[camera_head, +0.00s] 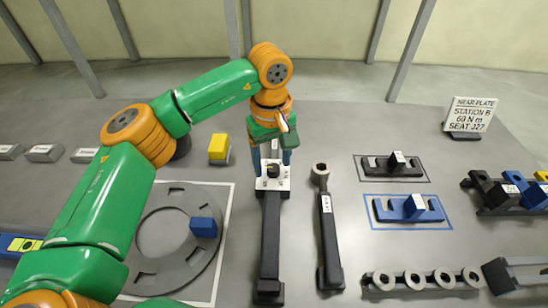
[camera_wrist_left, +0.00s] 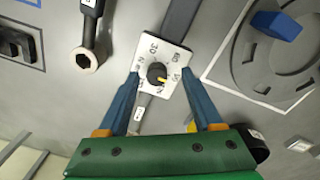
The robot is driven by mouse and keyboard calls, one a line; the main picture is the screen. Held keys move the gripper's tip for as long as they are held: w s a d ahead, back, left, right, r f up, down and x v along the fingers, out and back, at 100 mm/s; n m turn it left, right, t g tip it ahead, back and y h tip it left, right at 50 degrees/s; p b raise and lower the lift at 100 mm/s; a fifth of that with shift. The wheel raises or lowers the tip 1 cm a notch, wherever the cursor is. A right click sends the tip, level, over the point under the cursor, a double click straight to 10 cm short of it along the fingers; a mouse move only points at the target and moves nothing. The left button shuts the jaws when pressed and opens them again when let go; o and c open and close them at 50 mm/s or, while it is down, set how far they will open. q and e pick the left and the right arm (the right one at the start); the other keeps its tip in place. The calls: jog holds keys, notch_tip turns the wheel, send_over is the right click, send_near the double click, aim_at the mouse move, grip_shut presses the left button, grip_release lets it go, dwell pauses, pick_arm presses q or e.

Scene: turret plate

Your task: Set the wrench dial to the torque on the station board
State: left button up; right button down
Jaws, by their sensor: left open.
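The station board (camera_head: 470,115) at the back right reads "NEAR PLATE, STATION B, 60 N m, SEAT J27". The wrench (camera_head: 270,235) lies with its white dial plate (camera_head: 266,186) at the far end. The black dial knob (camera_wrist_left: 156,70) has a yellow pointer, aimed toward the lower right near a mark that looks like 90. Marks looking like 30 and 60 also show; others are too small to read. My left gripper (camera_head: 272,158) is open above the dial. In the left wrist view its blue fingers (camera_wrist_left: 161,72) straddle the knob, with gaps on both sides. My right gripper is not in view.
A second wrench (camera_head: 327,235) lies close to the right. A grey ring plate (camera_head: 150,240) with a blue block (camera_head: 203,227) is at the left. A yellow block (camera_head: 218,148) stands behind it. Framed holders (camera_head: 392,166), several rings and dark racks fill the right side.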

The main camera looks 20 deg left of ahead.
pick_arm(q)
jog(key=shift+w+f, duration=0.1)
jog(key=shift+f, duration=0.4)
jog(key=shift+w+f, duration=0.4)
jog(key=shift+f, duration=0.05)
jog(key=shift+s+r, duration=0.1)
jog(key=shift+s, duration=0.05)
grip_shut()
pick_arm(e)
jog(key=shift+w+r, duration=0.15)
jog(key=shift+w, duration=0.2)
pick_arm(q)
jog(key=shift+n, duration=0.3)
jog(key=shift+n+b, duration=0.45)
jog(key=shift+n, duration=0.65)
jog(key=n, duration=0.2)
jog(key=shift+n+b, duration=0.3)
jog(key=shift+b, duration=0.05)
jog(key=n+b, duration=0.1)
jog(key=n, duration=0.5)
jog(key=shift+d, duration=0.1)
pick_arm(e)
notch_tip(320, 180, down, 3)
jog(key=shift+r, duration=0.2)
pick_arm(q)
jog(key=shift+n, duration=0.3)
